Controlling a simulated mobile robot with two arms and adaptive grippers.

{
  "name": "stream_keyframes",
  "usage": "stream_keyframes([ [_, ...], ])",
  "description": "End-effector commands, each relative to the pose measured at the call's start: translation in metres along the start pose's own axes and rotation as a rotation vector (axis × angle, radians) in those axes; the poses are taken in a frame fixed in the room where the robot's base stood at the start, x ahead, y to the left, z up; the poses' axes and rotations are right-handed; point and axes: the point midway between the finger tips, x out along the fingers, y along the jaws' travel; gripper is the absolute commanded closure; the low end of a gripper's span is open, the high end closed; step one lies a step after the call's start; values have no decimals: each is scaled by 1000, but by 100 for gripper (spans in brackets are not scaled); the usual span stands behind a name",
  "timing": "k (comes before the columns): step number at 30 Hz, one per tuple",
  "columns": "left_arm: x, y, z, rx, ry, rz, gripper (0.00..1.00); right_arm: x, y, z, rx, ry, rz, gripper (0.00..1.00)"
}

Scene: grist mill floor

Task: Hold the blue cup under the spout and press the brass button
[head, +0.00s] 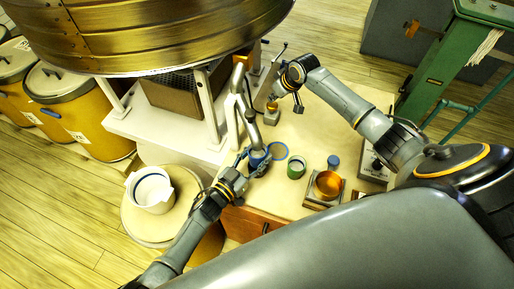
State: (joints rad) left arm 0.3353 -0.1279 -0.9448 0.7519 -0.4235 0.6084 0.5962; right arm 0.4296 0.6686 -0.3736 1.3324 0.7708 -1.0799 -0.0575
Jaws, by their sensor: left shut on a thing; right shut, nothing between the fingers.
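My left gripper (250,160) is shut on the blue cup (258,158), near the front edge of the table. The cup is partly hidden by the fingers. A pale forked spout (240,104) comes down from the mill, and its grey right branch (252,131) ends just above the cup in the picture. I cannot tell the exact gap or alignment. My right gripper (287,92) is shut and empty, beside and above a small brass piece (272,107) that looks like the button. I cannot tell whether they touch.
A blue ring (278,151) and a green cup (296,168) are right of the blue cup. A copper pan (327,185) sits on a stand, with a small blue item (333,161) behind it. A white bucket (152,190) stands left on a round top.

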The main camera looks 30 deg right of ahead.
Motion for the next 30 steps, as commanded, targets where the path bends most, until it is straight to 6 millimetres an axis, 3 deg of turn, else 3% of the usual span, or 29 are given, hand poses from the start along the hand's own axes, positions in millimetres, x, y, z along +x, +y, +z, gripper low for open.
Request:
stream_keyframes([
  [21, 0, 0, 0, 0, 0, 0, 81, 30, 0, 17, 0, -2, -1, 100],
  [30, 0, 0, 0, 0, 0, 0, 81, 30, 0, 17, 0, -3, -1, 100],
])
